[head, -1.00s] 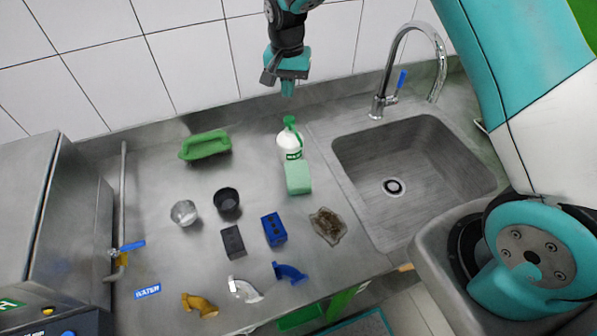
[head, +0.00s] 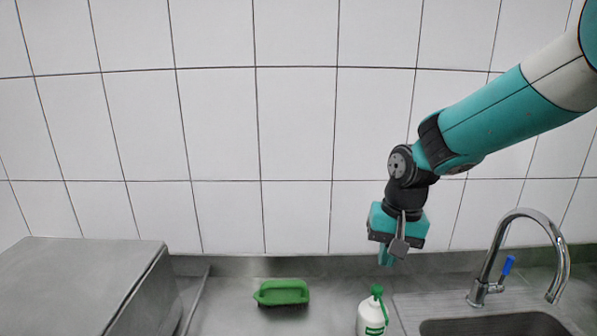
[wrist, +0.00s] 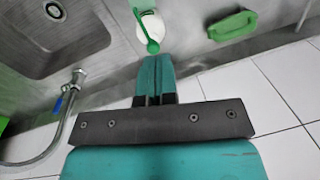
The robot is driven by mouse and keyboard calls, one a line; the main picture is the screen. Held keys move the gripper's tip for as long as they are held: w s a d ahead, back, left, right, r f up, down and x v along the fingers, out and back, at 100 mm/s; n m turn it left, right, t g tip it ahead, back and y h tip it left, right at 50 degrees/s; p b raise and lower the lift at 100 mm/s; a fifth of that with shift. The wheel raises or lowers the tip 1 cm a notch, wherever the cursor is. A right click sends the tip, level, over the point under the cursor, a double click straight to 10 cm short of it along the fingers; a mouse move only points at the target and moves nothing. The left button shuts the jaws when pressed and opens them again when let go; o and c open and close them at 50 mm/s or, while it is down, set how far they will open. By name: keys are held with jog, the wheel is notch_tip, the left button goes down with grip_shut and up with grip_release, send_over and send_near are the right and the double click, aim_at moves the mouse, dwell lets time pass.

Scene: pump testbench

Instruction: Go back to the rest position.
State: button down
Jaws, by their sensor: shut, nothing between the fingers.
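My gripper (head: 387,256) hangs from my raised arm in front of the tiled wall, fingers pointing down. In the wrist view its two teal fingers (wrist: 155,75) are together with nothing between them. A white bottle with a green top (head: 371,314) stands on the counter below and slightly left of the gripper in the head view. The bottle also shows beyond the fingertips in the wrist view (wrist: 150,28), apart from them.
A green brush (head: 282,292) lies on the steel counter (head: 225,318) near the wall. The sink (head: 482,326) and its tall tap (head: 490,262) are at right. A grey metal box (head: 85,280) stands at left. The tiled wall (head: 215,120) is behind.

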jog(key=s+a+n+y+b, duration=0.1)
jog(key=s+n+b, duration=0.2)
jog(key=s, duration=0.9)
jog(key=s+a+r+n+y+b, duration=0.1)
jog(key=s+n, duration=0.5)
jog(key=s, duration=0.7)
jog(key=shift+r+y+b, duration=0.3)
jog(key=shift+y+b, duration=0.1)
jog(key=shift+b, duration=0.5)
